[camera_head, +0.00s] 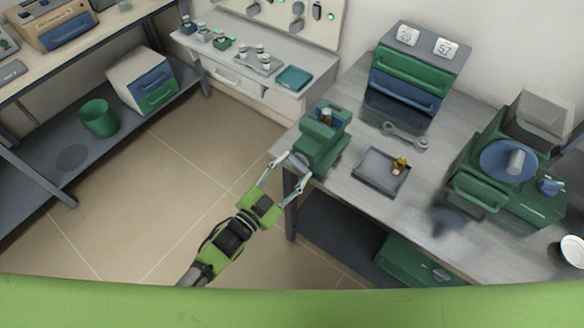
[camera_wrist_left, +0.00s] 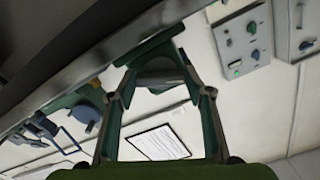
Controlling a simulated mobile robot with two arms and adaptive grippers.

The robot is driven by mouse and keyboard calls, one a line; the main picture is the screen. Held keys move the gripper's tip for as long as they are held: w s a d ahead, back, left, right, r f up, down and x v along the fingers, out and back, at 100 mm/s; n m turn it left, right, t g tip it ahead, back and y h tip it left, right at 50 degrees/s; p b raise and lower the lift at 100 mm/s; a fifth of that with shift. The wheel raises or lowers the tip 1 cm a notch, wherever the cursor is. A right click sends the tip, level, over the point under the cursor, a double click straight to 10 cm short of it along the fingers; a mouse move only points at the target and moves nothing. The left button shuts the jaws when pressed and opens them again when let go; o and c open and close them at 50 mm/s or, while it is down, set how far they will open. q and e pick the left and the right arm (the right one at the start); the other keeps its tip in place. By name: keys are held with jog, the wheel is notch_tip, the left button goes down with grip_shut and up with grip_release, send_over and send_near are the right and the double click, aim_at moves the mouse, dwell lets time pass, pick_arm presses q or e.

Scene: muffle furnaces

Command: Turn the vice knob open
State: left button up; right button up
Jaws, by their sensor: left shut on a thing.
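The green vice (camera_head: 322,138) stands at the left front corner of the workbench, with a brass-coloured piece (camera_head: 326,117) in its top. Its grey knob (camera_head: 298,160) faces the open floor. My left gripper (camera_head: 291,168) reaches in from the floor side, with its two fingers on either side of the knob, shut on it. In the left wrist view the fingers (camera_wrist_left: 160,88) frame the grey knob (camera_wrist_left: 160,76), with green vice body behind it. The exact finger contact is hard to make out. My right gripper is not in view.
The workbench (camera_head: 350,210) holds a grey tray (camera_head: 368,180) with a small brass part, a wrench (camera_head: 404,136), a drawer cabinet (camera_head: 408,75) and a green machine (camera_head: 500,170). A side table (camera_head: 200,50) stands behind. The floor (camera_head: 130,200) at left is clear.

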pick_arm(q)
jog(key=shift+s+d+f+n+b, duration=0.1)
jog(key=shift+n+b, duration=0.45)
jog(key=shift+n, duration=3.65)
jog(key=shift+s+d+n+b, duration=0.1)
jog(key=shift+n+b, duration=0.4)
jog(key=shift+n, duration=3.7)
jog(key=o, duration=1.1)
jog(key=shift+a, duration=0.1)
jog(key=shift+s+a, duration=0.1)
jog(key=v, duration=1.1)
jog(key=shift+s+a, duration=0.15)
jog(key=shift+s, duration=0.1)
